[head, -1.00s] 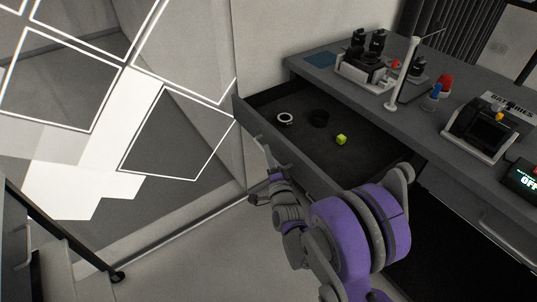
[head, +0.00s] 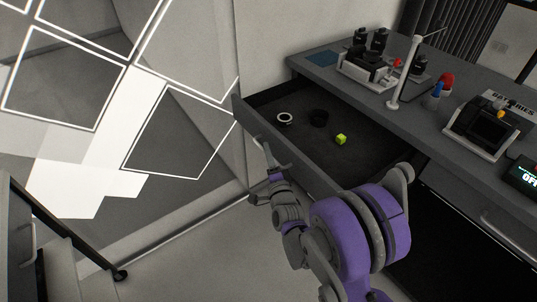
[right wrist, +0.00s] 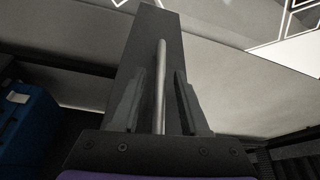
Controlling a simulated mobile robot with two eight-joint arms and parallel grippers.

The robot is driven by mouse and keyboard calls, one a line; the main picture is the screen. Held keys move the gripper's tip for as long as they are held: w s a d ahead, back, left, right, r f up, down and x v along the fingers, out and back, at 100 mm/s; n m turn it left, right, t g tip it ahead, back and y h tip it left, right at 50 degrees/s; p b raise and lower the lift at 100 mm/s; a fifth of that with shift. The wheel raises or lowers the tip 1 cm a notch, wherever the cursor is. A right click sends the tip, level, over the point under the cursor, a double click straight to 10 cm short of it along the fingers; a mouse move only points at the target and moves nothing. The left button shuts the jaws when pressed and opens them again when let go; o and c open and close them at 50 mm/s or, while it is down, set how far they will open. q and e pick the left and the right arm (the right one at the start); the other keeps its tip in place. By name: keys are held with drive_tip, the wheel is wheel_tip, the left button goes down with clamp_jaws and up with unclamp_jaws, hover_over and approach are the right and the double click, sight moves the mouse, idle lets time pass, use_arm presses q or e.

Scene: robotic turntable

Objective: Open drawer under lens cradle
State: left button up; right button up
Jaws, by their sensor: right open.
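The drawer (head: 300,160) under the lens cradle (head: 365,72) is pulled out, and its inside shows. It holds a white ring (head: 284,119), a black ring (head: 319,118) and a yellow-green cube (head: 341,139). My right gripper (head: 259,182) is at the outer side of the drawer front, near its handle. In the right wrist view its two fingers (right wrist: 159,82) stand apart on either side of the pale handle bar (right wrist: 161,70), with gaps beside the bar. My left gripper is not in view.
The grey bench top (head: 400,118) carries a thin white post (head: 404,75), red and blue items (head: 438,88) and a battery device (head: 484,130). A wall stands left of the drawer. Floor in front of the drawer is clear. A blue object (right wrist: 25,125) shows in the right wrist view.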

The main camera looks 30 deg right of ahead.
drive_tip(key=v, duration=1)
drive_tip(key=shift+s, duration=0.4)
drive_tip(key=shift+a+f, duration=0.1)
drive_tip(key=shift+a, duration=0.05)
